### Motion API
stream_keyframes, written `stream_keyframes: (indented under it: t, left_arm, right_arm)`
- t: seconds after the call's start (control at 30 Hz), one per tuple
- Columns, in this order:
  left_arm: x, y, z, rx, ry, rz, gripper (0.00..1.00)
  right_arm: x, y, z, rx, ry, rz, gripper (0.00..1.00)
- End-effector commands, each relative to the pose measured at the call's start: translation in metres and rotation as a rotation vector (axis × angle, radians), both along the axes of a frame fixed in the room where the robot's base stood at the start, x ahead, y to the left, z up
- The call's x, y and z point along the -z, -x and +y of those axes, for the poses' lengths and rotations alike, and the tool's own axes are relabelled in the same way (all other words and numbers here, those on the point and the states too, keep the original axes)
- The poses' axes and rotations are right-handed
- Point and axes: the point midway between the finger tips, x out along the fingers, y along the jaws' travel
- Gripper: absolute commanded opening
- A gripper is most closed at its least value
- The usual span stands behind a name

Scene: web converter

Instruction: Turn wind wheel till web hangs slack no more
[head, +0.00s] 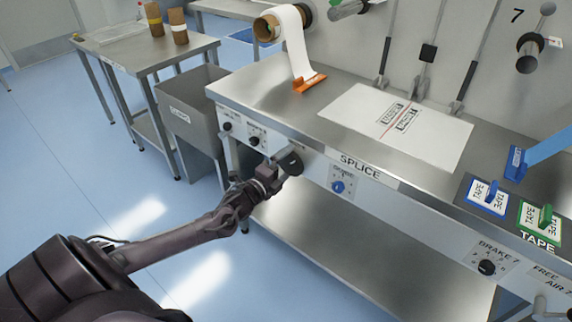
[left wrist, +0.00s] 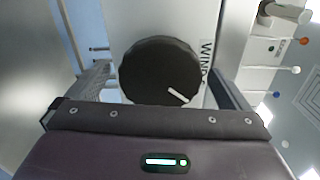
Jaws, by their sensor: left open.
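The wind wheel is a black ribbed knob (left wrist: 160,68) with a white pointer line pointing to the lower right, beside a label reading WIND. In the head view the wheel (head: 292,161) sits on the bench's front panel. My left gripper (head: 281,169) is at the wheel. In the left wrist view its open fingers (left wrist: 160,88) stand on either side of the wheel; I cannot tell if they touch it. The white web (head: 296,45) runs from a brown-cored roll (head: 267,28) down to an orange clamp (head: 309,83) on the bench. My right gripper is not in view.
The steel bench (head: 265,85) carries a white splice sheet (head: 395,125), and blue (head: 487,198) and green (head: 539,219) tape holders. A grey bin (head: 193,115) and side table (head: 140,52) stand left. The floor is clear.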

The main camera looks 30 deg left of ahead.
Motion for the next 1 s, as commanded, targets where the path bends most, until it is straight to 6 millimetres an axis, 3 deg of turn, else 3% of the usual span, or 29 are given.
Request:
stream_keyframes:
  t: [0.4,1.0]
  left_arm:
    - [0.001,0.061,0.005,0.002,0.000,0.004,1.00]
    - [0.000,0.069,0.005,0.001,0.000,0.002,1.00]
  right_arm:
    - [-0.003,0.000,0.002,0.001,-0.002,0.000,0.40]
    - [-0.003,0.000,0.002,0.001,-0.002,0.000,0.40]
